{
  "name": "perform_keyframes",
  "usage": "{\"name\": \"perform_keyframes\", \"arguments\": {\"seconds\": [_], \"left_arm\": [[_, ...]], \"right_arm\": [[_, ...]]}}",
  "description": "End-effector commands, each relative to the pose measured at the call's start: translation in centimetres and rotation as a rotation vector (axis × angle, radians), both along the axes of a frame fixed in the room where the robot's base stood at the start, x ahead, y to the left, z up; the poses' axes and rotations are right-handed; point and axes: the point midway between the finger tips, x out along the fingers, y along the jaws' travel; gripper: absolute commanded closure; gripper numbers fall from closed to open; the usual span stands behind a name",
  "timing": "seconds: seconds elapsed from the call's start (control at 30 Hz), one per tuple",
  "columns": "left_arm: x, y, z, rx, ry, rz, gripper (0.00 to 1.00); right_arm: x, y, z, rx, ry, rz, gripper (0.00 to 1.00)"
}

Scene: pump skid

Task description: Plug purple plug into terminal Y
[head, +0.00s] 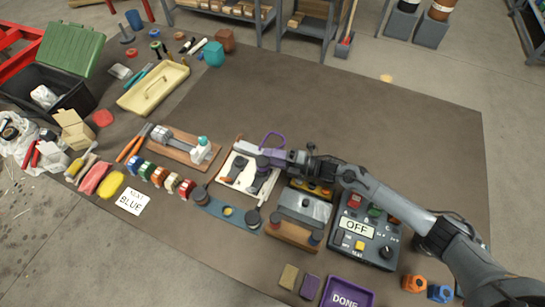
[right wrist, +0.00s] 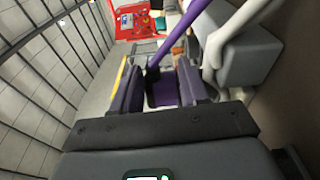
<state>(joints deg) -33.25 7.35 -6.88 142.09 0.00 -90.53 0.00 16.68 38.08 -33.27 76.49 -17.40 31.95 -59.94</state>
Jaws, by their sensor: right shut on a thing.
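My right gripper (head: 262,155) reaches in from the right over a white board (head: 229,180) near the middle of the table. It is shut on the purple plug (right wrist: 162,92), which sits between the two fingers in the right wrist view. A purple cable (right wrist: 180,36) runs up from the plug and also shows as a loop (head: 272,134) in the head view. Dark fittings lie on the white board below the gripper. I cannot read any Y mark, so I cannot tell which fitting is terminal Y. My left gripper is not in view.
A grey box (head: 305,203) and a control box (head: 366,232) reading OFF stand right of the board. A wooden board with a fitting (head: 182,148) lies left of it. A purple DONE tray (head: 347,295) is at the front. The table's far right is clear.

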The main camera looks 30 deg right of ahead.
Motion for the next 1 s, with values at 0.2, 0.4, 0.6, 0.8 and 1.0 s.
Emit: {"name": "perform_keyframes", "arguments": {"seconds": [0.2,0.4,0.6,0.8,1.0], "left_arm": [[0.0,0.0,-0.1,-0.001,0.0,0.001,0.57],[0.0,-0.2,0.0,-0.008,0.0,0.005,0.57],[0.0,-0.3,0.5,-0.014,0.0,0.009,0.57],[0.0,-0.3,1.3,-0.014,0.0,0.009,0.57],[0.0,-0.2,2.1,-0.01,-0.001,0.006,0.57]], "right_arm": [[0.0,-0.1,-0.4,-0.004,0.004,-0.002,1.0],[-0.1,-0.1,-0.4,-0.005,0.006,-0.003,1.0],[-0.1,-0.1,0.3,-0.005,0.005,-0.002,1.0],[0.0,-0.1,1.5,-0.003,0.003,-0.002,1.0],[0.0,-0.1,2.5,-0.002,0.002,-0.002,1.0]]}}
